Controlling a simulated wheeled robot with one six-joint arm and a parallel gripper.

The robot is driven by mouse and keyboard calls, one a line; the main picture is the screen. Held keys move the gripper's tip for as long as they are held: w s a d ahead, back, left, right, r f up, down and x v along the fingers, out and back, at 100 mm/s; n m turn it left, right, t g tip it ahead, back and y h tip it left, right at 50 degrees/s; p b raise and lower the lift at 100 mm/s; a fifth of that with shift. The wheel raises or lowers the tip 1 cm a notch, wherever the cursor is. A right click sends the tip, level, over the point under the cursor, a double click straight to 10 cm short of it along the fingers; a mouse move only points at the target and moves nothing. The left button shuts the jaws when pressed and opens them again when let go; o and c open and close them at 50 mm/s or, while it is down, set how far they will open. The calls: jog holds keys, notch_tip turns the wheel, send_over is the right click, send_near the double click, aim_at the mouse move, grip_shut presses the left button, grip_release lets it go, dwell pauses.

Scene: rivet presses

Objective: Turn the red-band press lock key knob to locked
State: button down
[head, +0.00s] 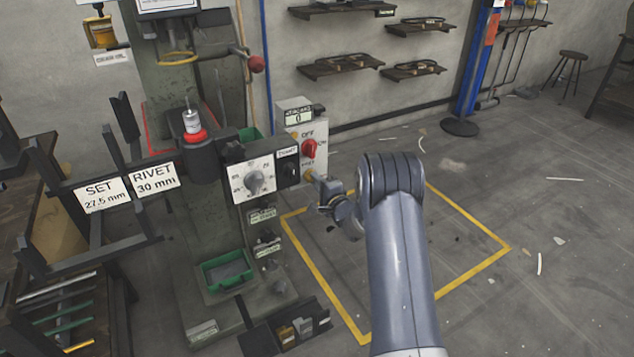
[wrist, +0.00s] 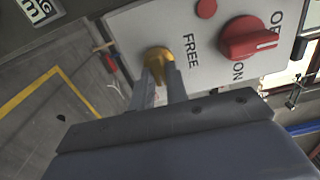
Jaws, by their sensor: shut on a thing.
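The press (head: 205,200) with the red band (head: 195,136) stands left of centre in the head view. Its grey control box (head: 293,134) carries a red OFF/ON switch knob (head: 309,149), also large in the wrist view (wrist: 246,38). Below it on the same face is the brass lock key knob (wrist: 158,55), next to the word FREE. My gripper (wrist: 159,76) is shut on this brass knob, its fingers on either side. In the head view my gripper (head: 318,183) reaches the box's lower right; the grip there is too small to see well.
A white dial panel (head: 253,178) faces forward left of the box. A green tray (head: 228,270) sits lower on the press. A SET/RIVET sign rack (head: 128,187) stands at left. The yellow-outlined floor (head: 440,285) right of the press is clear apart from my arm.

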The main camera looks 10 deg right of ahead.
jog(key=c, duration=1.4)
grip_release()
jog(key=shift+d, duration=0.1)
jog(key=p+v, duration=0.1)
jog(key=v, duration=0.9)
jog(key=shift+s+p, duration=0.3)
jog(key=shift+s, duration=0.05)
jog(key=b+x, duration=0.1)
jog(key=x, duration=0.9)
jog(key=shift+w+b, duration=0.35)
jog(key=shift+w, duration=0.05)
jog(key=shift+s, duration=0.1)
